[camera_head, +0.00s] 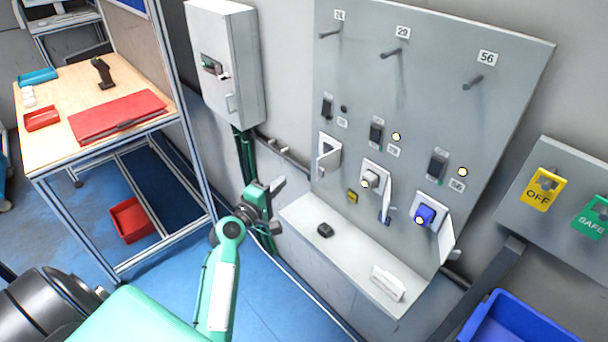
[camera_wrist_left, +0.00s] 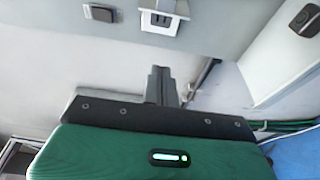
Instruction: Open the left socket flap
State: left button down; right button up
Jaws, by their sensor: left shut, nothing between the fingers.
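The left socket (camera_head: 328,157) is a white housing low on the left side of the grey wall panel. A grey recess shows inside its white frame, but I cannot tell the exact angle of its flap. A white socket housing with dark slots (camera_wrist_left: 162,20) shows at the top of the left wrist view. My left gripper (camera_head: 280,184) is shut and empty, to the left of and below the left socket, apart from it. Its closed fingers (camera_wrist_left: 161,82) point toward the panel in the left wrist view. My right gripper is not in view.
The middle socket (camera_head: 370,179) and the right socket with a blue plug (camera_head: 425,214) have white flaps standing out at their right. A sloping grey ledge (camera_head: 345,254) lies below, carrying a small black object (camera_head: 325,230). A grey cabinet (camera_head: 232,65) hangs left.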

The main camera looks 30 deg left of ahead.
aim_at(331, 166)
pick_arm(q)
jog(key=w+d+p, duration=0.4)
jog(key=w+p, duration=0.1)
jog(key=w, duration=0.3)
jog(key=shift+d, duration=0.25)
jog(key=shift+w, duration=0.1)
